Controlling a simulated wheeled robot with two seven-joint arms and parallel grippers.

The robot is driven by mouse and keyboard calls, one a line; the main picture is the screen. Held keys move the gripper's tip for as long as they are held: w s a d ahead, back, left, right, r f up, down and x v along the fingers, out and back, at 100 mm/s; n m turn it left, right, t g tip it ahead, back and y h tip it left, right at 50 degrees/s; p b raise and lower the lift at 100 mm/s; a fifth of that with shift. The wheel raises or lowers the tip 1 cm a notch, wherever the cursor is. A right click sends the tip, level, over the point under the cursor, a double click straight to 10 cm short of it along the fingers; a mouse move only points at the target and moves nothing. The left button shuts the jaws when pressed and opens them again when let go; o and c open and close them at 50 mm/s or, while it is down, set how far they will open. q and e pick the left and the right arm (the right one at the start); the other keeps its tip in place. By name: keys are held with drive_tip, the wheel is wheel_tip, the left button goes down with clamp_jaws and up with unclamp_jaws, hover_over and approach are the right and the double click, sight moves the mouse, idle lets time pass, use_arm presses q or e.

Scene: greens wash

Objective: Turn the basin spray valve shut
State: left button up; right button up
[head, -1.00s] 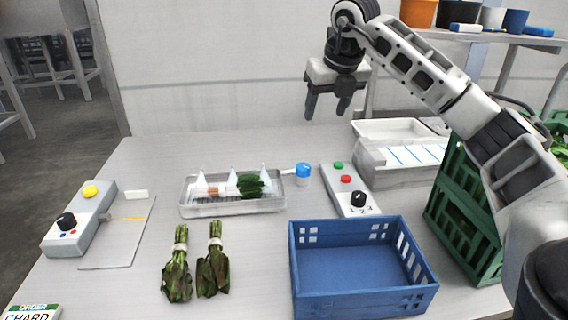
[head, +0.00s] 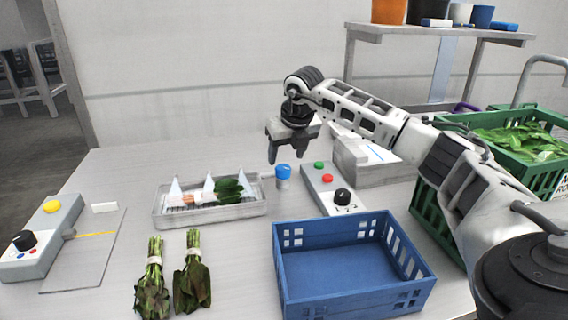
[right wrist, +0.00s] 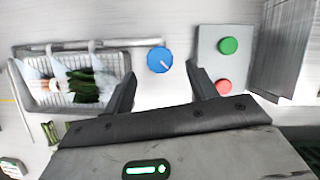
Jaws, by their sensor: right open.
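The basin spray valve is a blue round knob (head: 283,171) at the right end of the shallow metal basin (head: 212,209). White spray cones stand over the basin, and a green bunch lies in it. In the right wrist view the blue knob (right wrist: 160,60) has a pale pointer mark and lies beyond the fingertips, between their lines. My right gripper (head: 286,158) is open and empty, pointing down above and beside the knob, apart from it. It also shows in the right wrist view (right wrist: 160,82). My left gripper is not in view.
A control box (head: 321,186) with green, red and black knobs stands just right of the valve. A blue crate (head: 350,300) is in front; a green crate of leaves (head: 545,172) is at right. Two tied bunches (head: 192,275) lie front left. Another control box (head: 45,240) stands far left.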

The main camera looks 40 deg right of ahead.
sight(283, 167)
drive_tip(key=shift+x, duration=2.25)
drive_tip(key=shift+r, duration=0.1)
drive_tip(key=shift+c, duration=0.3)
drive_tip(key=c, duration=0.9)
